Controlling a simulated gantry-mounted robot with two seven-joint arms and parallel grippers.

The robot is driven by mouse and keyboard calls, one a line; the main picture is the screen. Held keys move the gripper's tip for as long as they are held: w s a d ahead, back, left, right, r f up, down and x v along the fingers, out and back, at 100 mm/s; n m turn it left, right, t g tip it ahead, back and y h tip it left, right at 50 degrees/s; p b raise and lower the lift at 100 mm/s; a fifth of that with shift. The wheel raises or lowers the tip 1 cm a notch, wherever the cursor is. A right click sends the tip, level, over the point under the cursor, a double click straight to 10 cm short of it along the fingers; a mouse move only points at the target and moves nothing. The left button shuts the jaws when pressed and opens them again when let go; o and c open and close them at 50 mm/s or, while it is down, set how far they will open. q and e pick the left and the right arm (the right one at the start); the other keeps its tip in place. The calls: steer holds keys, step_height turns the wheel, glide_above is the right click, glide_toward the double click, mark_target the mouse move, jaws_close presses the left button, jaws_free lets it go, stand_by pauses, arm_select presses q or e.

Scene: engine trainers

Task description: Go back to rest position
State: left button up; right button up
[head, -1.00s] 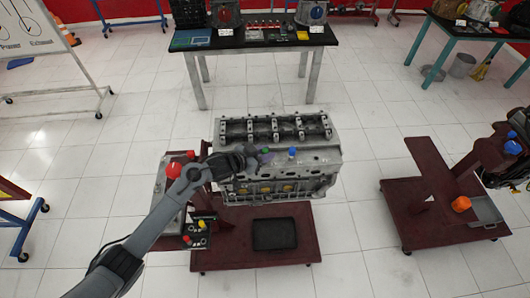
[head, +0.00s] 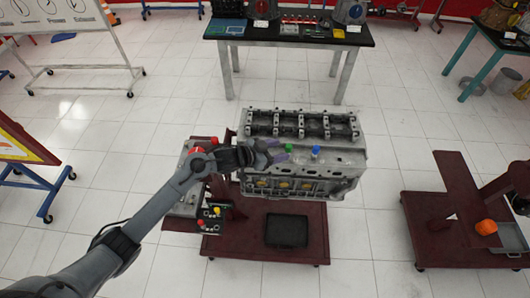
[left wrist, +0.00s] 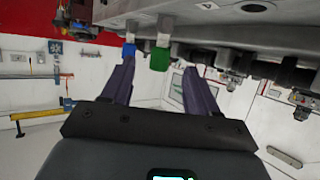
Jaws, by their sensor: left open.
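The grey engine block (head: 345,158) sits on a dark red wheeled stand in the head view. A green cap (head: 288,147) and a blue cap (head: 316,151) stand on its near top side. My left gripper (head: 277,151) is open beside the green cap, its purple-grey fingers over the block's left part. In the left wrist view the open fingers (left wrist: 160,82) point towards the engine, with the green cap (left wrist: 160,58) beyond the gap and the blue cap (left wrist: 128,50) near the left fingertip. My right gripper is not in view.
A black tray (head: 287,230) lies on the engine stand (head: 230,245). A control box with coloured knobs (head: 210,215) is close under my left arm. A second red stand (head: 440,235) with an orange part (head: 486,227) is at right. White floor lies between them.

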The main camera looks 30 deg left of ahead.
arm_select(q)
steer(key=v, duration=0.5)
steer(key=s+d+f+n+p, duration=0.1)
steer(key=s+d+f+p, duration=0.15)
steer(key=s, duration=0.25)
steer(key=s+d+f+n+g+p, duration=0.1)
steer(key=s+d, duration=0.2)
steer(key=s, duration=0.1)
steer(key=s+d+f+n+p, duration=0.1)
steer(key=s+d+f, duration=0.15)
steer(key=s, duration=0.25)
steer(key=s+a+r+g+y+p, duration=0.1)
steer(key=s+a+r+g+y, duration=0.1)
steer(key=s, duration=0.6)
steer(key=s+a+r+n+g+y+p, duration=0.1)
steer(key=s+a+r+g+y, duration=0.2)
steer(key=s, duration=0.6)
steer(key=shift+a+r+g+y+p, duration=0.3)
steer(key=shift+r+g+y, duration=0.45)
steer(key=shift+g+y, duration=0.15)
